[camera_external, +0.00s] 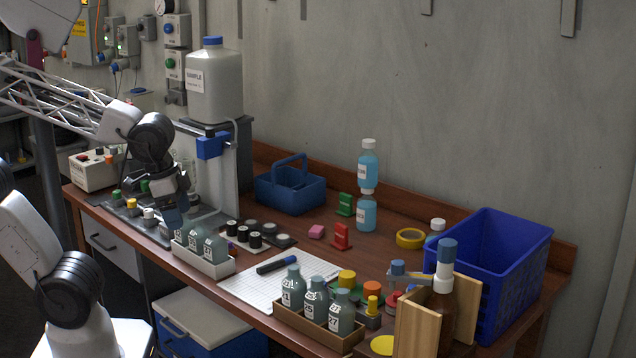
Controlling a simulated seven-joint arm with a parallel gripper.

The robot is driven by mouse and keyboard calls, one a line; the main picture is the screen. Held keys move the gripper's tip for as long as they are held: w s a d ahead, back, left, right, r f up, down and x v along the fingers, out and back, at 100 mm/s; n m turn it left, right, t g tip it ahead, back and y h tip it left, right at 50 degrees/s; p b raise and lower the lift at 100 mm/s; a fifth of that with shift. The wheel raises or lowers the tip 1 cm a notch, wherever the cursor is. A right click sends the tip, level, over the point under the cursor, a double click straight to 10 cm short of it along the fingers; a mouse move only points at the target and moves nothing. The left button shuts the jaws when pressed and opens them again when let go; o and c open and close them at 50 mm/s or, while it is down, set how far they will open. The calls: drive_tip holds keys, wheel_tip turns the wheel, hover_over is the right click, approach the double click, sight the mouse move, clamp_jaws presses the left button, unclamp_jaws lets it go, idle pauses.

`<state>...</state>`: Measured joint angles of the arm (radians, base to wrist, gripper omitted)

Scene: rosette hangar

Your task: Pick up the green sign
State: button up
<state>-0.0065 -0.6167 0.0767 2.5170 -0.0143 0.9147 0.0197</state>
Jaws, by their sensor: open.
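The green sign (345,205) is a small upright piece standing on the wooden bench near the back edge. It is between the blue caddy and the blue bottles. A similar red sign (340,237) stands just in front of it. My gripper (174,217) is at the left part of the bench, pointing down, behind and above the white tray of bottles. It is well to the left of the green sign and apart from it. The jaws are open, and I see nothing held in them.
Two blue bottles, one above the other (367,190), stand close right of the green sign. The blue caddy (290,188) is to its left. A pink block (316,232), dark-capped jars (255,238) and the white bottle tray (204,262) lie between. A blue crate (495,270) is at right.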

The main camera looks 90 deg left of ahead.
drive_tip(key=w+a+f+n+t+y, duration=0.1)
drive_tip(key=w+a+f+n+t, duration=0.1)
drive_tip(key=w+a, duration=1.05)
drive_tip(key=w+a+f+n+t+y, duration=0.1)
drive_tip(key=w+a+f+n+t, duration=0.1)
drive_tip(key=w+a, duration=1.05)
drive_tip(key=n+t+y, duration=0.2)
drive_tip(key=n+y, duration=0.3)
drive_tip(key=y, duration=0.2)
approach(345, 194)
drive_tip(key=x, duration=0.3)
drive_tip(key=shift+s+r, duration=0.1)
drive_tip(key=shift+s, duration=0.05)
drive_tip(key=shift+x, duration=1.25)
drive_tip(key=shift+x, duration=2.6)
